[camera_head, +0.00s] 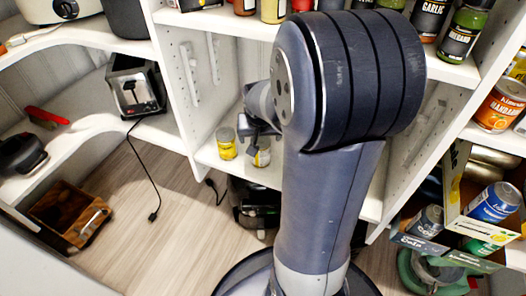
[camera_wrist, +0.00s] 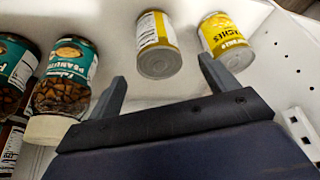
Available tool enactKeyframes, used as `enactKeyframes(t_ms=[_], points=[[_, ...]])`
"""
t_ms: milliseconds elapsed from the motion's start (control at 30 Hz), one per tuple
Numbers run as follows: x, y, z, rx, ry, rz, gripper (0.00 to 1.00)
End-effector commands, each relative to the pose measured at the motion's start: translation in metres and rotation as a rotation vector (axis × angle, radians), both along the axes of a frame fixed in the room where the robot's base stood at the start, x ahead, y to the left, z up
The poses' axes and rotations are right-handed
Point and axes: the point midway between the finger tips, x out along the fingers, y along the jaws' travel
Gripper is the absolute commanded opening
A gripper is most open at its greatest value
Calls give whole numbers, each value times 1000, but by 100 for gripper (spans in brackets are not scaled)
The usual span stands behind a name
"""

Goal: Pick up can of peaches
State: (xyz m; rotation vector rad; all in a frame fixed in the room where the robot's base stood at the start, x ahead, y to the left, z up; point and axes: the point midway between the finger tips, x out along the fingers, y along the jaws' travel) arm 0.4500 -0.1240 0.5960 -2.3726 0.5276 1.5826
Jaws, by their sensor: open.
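Two yellow cans stand on the white shelf under my arm. In the wrist view, one can (camera_wrist: 228,40) shows a yellow label ending in "ACHES", which fits peaches. The other can (camera_wrist: 157,48) shows a white panel of small print, and its front is turned away. My gripper (camera_wrist: 163,75) is open and empty, with the small-print can between and beyond its fingertips. The right finger is close to the peaches-labelled can; contact cannot be told. In the head view, one yellow can (camera_head: 227,143) is clear, and the other (camera_head: 262,157) is partly hidden by my gripper (camera_head: 258,135).
In the wrist view, peanut jars (camera_wrist: 65,75) stand left of the left finger. A perforated white side panel (camera_wrist: 295,70) is close on the right. A dark appliance (camera_head: 252,200) sits below the shelf. A box of cans (camera_head: 478,215) is at the right.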

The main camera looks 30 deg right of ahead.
Motion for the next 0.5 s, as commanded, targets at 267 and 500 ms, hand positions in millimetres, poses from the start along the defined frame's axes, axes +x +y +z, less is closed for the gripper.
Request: enactKeyframes(t_ms=[267,500], points=[[10,-5,-28,0,1,0,81],[16,-9,-49,2,3,-1,81]])
